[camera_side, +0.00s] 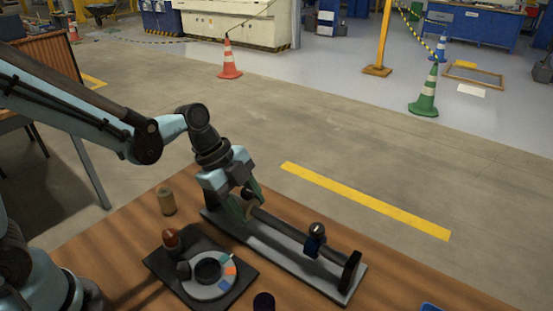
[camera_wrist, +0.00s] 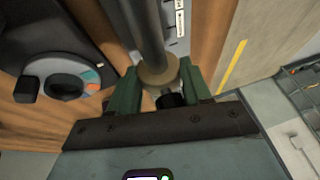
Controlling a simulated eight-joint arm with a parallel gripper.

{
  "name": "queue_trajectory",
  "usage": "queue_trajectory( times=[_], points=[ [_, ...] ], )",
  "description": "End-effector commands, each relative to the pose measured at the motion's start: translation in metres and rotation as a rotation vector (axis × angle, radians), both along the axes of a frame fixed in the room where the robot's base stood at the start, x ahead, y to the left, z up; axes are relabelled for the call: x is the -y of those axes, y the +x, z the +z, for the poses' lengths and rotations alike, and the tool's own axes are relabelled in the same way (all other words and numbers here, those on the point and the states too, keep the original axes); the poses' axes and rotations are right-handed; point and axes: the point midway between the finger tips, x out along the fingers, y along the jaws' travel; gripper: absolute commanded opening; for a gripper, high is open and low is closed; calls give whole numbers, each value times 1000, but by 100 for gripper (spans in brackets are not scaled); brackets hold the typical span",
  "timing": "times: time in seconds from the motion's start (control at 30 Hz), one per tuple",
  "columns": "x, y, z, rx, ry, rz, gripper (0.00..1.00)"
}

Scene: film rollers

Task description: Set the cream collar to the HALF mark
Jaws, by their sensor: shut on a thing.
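The cream collar (camera_wrist: 158,73) is a tan ring around a dark rod (camera_wrist: 146,25), seen between the green fingers of my gripper (camera_wrist: 160,88) in the wrist view. My gripper is shut on the collar. In the side view my gripper (camera_side: 243,205) is at the far left end of the rod stand (camera_side: 285,255), and its fingers mostly hide the collar. A grey scale strip (camera_wrist: 178,25) with a small white label lies beside the rod. The label is too small to read, so I cannot tell which mark is HALF.
A dark plate with a coloured dial (camera_side: 210,287) and a brown knob (camera_side: 172,242) lies in front of the stand. A tan cylinder (camera_side: 167,201) stands left.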

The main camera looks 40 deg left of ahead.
Motion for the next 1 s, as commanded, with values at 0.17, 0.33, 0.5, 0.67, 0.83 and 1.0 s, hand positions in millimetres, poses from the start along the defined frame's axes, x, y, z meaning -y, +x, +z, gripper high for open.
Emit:
queue_trajectory(
  times=[0.17,0.33,0.5,0.67,0.83,1.0],
  points=[
    [-29,0,0,2,2,1,0],
    [-38,0,0,3,2,-3,0],
    [-38,-1,0,4,2,-4,0],
    [-38,-1,0,4,3,-6,59],
    [-38,0,0,2,2,-3,74],
    [-38,0,0,2,1,-2,74]
  ],
)
